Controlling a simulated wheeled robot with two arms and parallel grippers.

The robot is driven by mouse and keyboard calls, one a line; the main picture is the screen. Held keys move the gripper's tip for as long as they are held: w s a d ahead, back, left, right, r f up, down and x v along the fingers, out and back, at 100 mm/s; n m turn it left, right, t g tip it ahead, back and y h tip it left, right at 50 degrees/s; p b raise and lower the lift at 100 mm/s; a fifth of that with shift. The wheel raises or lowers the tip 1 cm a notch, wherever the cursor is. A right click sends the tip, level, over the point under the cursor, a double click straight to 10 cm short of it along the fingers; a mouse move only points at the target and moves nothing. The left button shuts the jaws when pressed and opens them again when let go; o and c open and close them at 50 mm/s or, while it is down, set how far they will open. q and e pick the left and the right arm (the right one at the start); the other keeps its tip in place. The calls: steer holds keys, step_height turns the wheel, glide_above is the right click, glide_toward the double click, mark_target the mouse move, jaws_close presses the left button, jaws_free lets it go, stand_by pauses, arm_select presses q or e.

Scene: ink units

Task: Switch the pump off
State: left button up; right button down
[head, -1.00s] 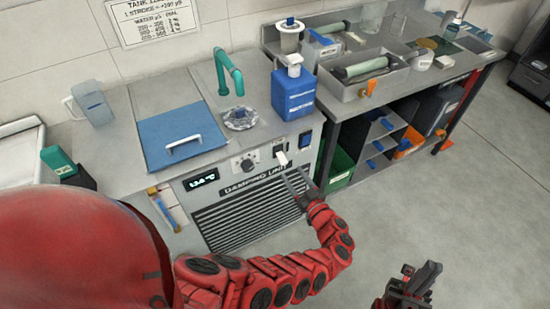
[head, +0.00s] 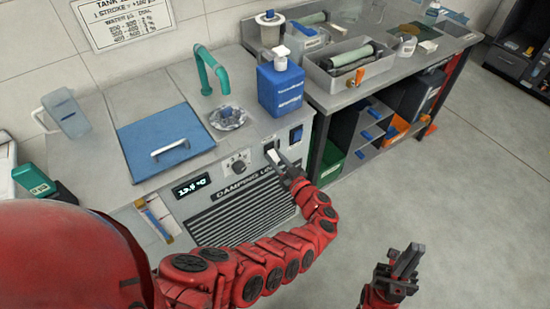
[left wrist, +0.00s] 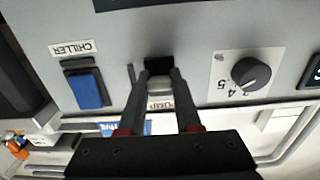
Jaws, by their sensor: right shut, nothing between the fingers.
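The pump switch is a white lever in a black slot on the damping unit's front panel. It shows in the left wrist view (left wrist: 160,82), with an upside-down PUMP label beside it, and in the head view (head: 272,156). My left gripper (head: 279,165) is at this switch; in the left wrist view its two fingers (left wrist: 160,78) stand apart, one on each side of the white lever. I cannot tell whether they touch it. My right gripper (head: 408,258) is shut and empty, away from the unit above the floor.
A blue chiller switch (left wrist: 86,88) and a dark dial (left wrist: 251,73) flank the pump switch. The unit has a lit display (head: 191,186) and a vent grille (head: 235,215). A blue bottle (head: 281,88) stands above the panel. Open floor lies to the right.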

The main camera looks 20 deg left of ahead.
arm_select(q)
jaws_close()
steer(key=shift+f+b, duration=0.45)
steer(key=shift+b, duration=0.45)
steer(key=shift+t+y+b, duration=0.3)
steer(key=shift+r, duration=0.25)
steer(key=o, duration=0.6)
jaws_free()
